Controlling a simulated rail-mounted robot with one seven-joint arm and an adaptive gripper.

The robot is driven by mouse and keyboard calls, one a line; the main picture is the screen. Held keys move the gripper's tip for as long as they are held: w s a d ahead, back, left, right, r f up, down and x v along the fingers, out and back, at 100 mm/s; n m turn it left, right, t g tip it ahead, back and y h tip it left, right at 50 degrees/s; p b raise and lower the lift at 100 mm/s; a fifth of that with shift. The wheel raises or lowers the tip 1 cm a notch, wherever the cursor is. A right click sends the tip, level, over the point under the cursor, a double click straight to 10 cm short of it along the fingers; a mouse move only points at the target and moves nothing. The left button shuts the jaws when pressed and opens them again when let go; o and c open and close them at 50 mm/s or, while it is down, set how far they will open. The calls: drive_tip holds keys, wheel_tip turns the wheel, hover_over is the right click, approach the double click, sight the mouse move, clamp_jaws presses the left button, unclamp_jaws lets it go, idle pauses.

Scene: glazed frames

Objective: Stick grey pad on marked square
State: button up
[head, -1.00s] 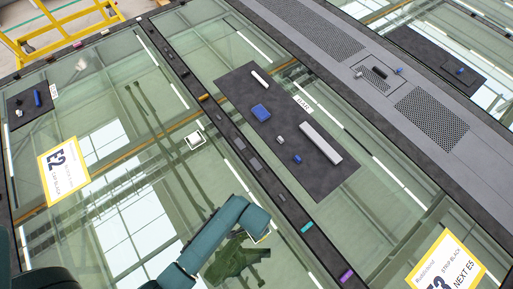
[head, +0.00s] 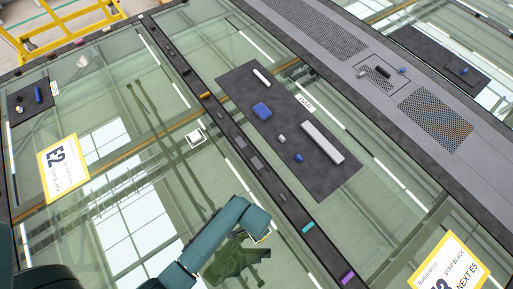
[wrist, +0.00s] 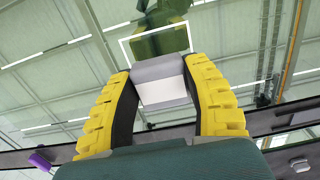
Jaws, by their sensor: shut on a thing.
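My gripper (wrist: 160,64) has yellow ribbed fingers and is shut on the grey pad (wrist: 158,71), with a paler block face below it. In the wrist view, a white square outline (wrist: 124,47) lies on the glass beyond the fingertips, with a dark green reflection across it. The gap between pad and glass is hard to judge. In the head view, my teal arm hides the gripper and held pad. A bit of white outline (head: 263,239) shows beside the arm's end. Another white-outlined square (head: 196,138) with a pale middle lies on the glass farther back.
A dark frame strip (head: 262,177) crosses beside the glass. Yellow-bordered labels (head: 63,170) lie on the panes. Clear glass surrounds the far square.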

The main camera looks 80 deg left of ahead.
drive_tip(key=shift+f+b, duration=0.7)
drive_tip(key=shift+f, duration=0.45)
drive_tip(key=shift+f, duration=0.2)
drive_tip(key=shift+f, duration=0.4)
idle(0.3)
drive_tip(key=o, duration=0.8)
wheel_tip(320, 180, up, 12)
